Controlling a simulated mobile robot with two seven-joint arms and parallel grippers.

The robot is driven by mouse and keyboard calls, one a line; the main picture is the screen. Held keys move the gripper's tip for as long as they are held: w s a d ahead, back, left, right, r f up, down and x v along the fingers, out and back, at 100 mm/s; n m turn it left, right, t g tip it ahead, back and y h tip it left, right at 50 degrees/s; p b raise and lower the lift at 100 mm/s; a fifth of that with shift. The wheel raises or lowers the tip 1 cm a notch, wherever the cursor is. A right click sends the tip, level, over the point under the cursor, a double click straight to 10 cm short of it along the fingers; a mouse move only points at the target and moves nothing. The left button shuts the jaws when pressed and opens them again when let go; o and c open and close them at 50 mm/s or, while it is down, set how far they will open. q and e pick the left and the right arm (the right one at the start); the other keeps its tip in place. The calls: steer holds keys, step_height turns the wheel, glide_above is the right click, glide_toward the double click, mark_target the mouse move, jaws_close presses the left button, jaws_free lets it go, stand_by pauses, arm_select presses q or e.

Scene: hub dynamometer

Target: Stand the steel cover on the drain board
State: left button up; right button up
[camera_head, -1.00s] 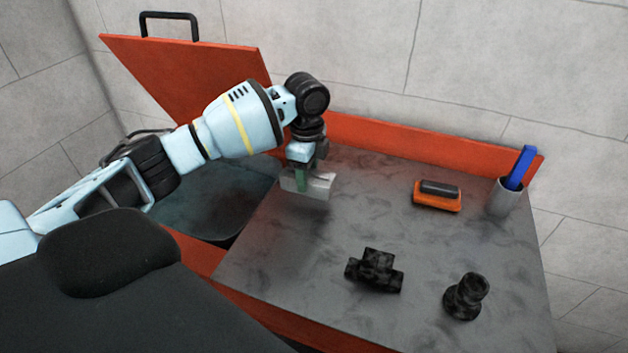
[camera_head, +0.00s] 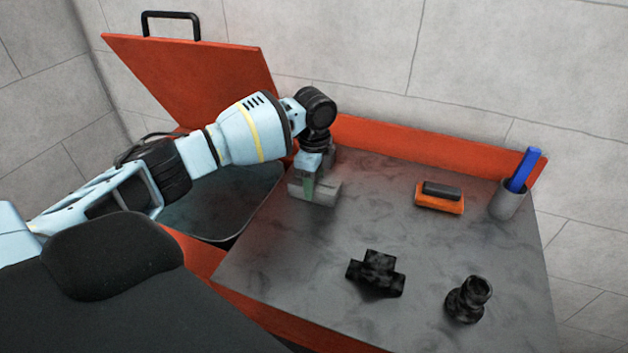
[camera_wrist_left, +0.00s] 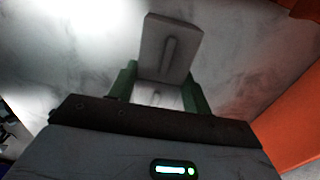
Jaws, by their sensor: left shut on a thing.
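The steel cover (camera_head: 325,193) is a light grey piece held low over the left side of the grey drain board (camera_head: 300,260). My left gripper (camera_head: 309,186) is shut on it from above. In the left wrist view the cover (camera_wrist_left: 169,48) shows a flat face with a long raised or slotted mark, between the green fingers of my left gripper (camera_wrist_left: 158,92). The cover looks at or very near the board surface; I cannot tell whether it touches. My right gripper is not in view.
An open basin (camera_head: 215,205) lies left of the board, with a raised orange lid (camera_head: 190,75) behind. An orange brush (camera_head: 439,199), a cup (camera_head: 508,200) with a blue item (camera_head: 524,168), and two dark fittings (camera_head: 376,272) (camera_head: 467,299) stand on the board. The board's middle is clear.

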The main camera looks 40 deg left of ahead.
arm_select(q)
steer(key=o, duration=1.3)
steer(key=shift+f, duration=0.1)
steer(key=shift+c, duration=0.2)
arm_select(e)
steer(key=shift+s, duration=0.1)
arm_select(q)
step_height(320, 180, up, 12)
steer(key=p, duration=0.4)
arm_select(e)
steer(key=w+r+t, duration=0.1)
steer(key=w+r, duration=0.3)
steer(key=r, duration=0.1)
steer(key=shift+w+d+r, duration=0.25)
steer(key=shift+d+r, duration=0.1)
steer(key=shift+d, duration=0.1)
